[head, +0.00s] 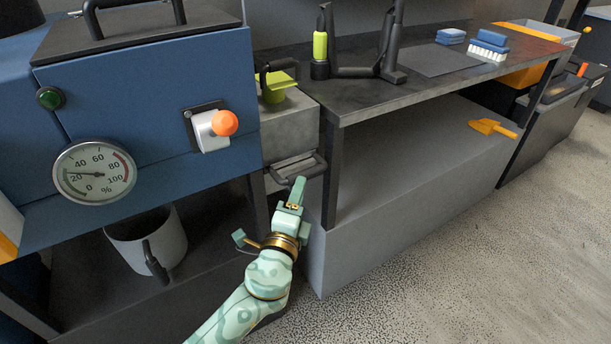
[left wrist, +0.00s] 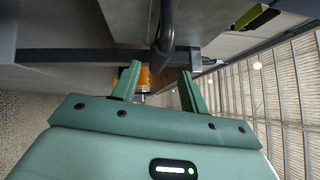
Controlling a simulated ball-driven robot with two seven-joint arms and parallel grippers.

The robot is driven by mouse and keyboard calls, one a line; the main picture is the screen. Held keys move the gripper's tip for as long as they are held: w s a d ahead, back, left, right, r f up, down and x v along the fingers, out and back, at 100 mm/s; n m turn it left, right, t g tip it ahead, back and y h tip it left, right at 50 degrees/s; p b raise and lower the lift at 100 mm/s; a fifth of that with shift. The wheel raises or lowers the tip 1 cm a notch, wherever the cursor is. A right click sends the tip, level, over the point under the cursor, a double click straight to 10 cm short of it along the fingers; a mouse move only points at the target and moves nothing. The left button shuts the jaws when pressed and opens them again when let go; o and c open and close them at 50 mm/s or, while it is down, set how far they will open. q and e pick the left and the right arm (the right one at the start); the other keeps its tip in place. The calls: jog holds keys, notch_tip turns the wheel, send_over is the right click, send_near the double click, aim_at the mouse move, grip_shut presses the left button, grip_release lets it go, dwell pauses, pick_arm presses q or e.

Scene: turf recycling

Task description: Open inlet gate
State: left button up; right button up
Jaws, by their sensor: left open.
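The inlet gate appears to be the grey plate with a dark bar handle (head: 305,172) low on the front of the grey box (head: 289,130), right of the blue machine. My left gripper (head: 297,188) is just below and in front of this handle. In the left wrist view the dark handle (left wrist: 167,30) runs down toward the gap between the two green fingers of my left gripper (left wrist: 159,72). The jaws are open, with nothing clamped. I cannot tell if a finger touches the handle. My right gripper is in neither view.
The blue machine (head: 150,90) carries a percent gauge (head: 95,171), an orange knob (head: 224,123) and a green button (head: 50,97). A dark bench (head: 420,85) extends right over a grey block (head: 400,190). The floor at right is clear.

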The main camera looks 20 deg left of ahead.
aim_at(305, 175)
pick_arm(q)
jog(key=w, duration=0.5)
jog(key=shift+a+r+b, duration=0.25)
jog(key=shift+a+b, duration=0.05)
jog(key=shift+w+a+r, duration=0.1)
jog(key=shift+w, duration=0.5)
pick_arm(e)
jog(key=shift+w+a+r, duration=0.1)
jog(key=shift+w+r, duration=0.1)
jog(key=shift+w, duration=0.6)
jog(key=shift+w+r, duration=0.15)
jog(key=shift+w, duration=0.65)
